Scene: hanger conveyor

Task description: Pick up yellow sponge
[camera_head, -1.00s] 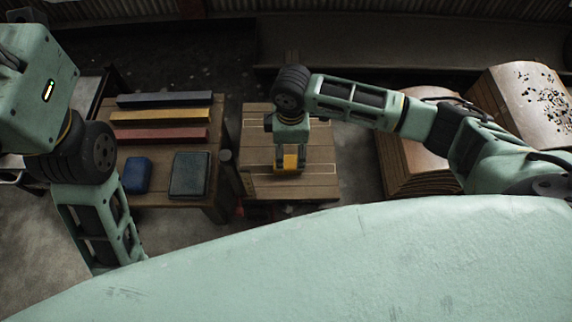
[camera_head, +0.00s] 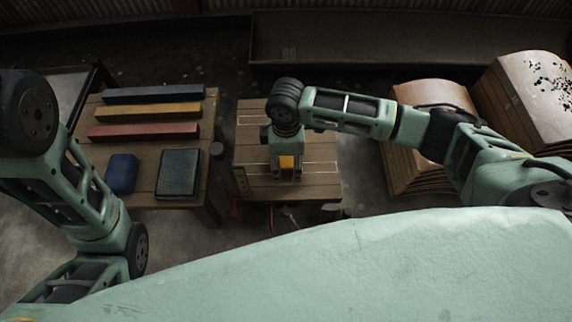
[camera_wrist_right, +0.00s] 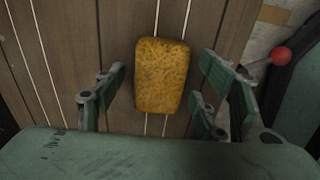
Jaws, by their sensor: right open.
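The yellow sponge (camera_wrist_right: 161,76) lies on a wooden plank table in the right wrist view, with its whole top face showing.
The left table (camera_head: 142,150) holds black, yellow and red bars, a blue block (camera_head: 122,173) and a dark book-like block (camera_head: 179,173). Stacks of curved brown boards (camera_head: 405,160) stand right of the sponge's table (camera_head: 320,185). A red knob (camera_wrist_right: 281,56) is at the right in the wrist view.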

